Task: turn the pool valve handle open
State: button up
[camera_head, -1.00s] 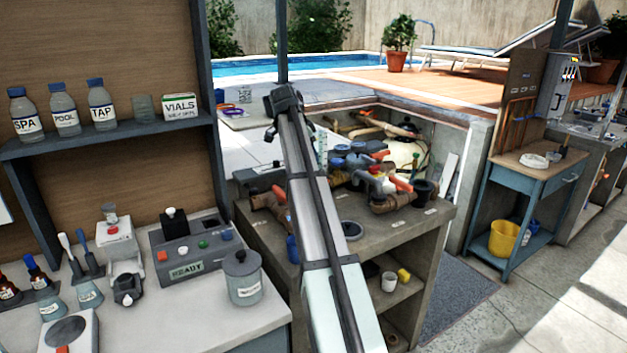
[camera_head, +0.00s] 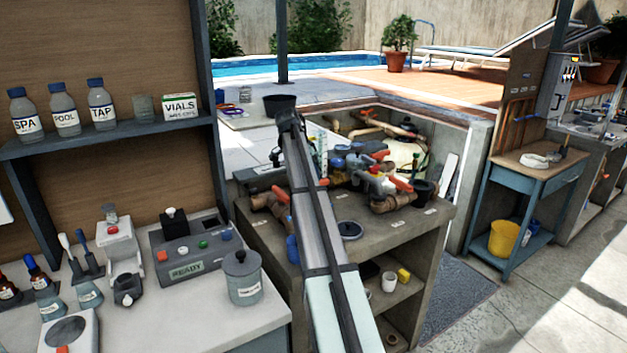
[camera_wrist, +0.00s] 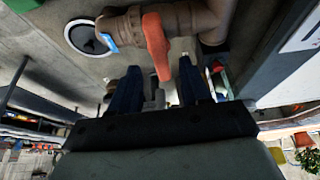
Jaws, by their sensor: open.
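An orange valve handle (camera_wrist: 157,45) on a brown pipe (camera_wrist: 200,18) shows at the upper middle of the wrist view. My gripper (camera_wrist: 158,85) is open, its two dark blue fingers apart. The handle's tip reaches towards the gap between the fingers; I cannot tell whether it touches them, and nothing is visibly held. In the head view, several orange handles sit on brown pipework on the bench, including one at the left (camera_head: 279,194) and one at the right (camera_head: 400,184). I cannot tell which is the wrist view's handle. My arm hides the gripper there.
A round dark disc with a pale rim (camera_wrist: 86,37) lies beside the pipe in the wrist view. The concrete bench (camera_head: 400,232) holds crowded pipes and fittings. A counter with a READY device (camera_head: 187,250) stands at left, and a blue cart (camera_head: 535,178) at right.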

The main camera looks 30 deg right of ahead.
jog(key=shift+x, duration=1.7)
grip_shut()
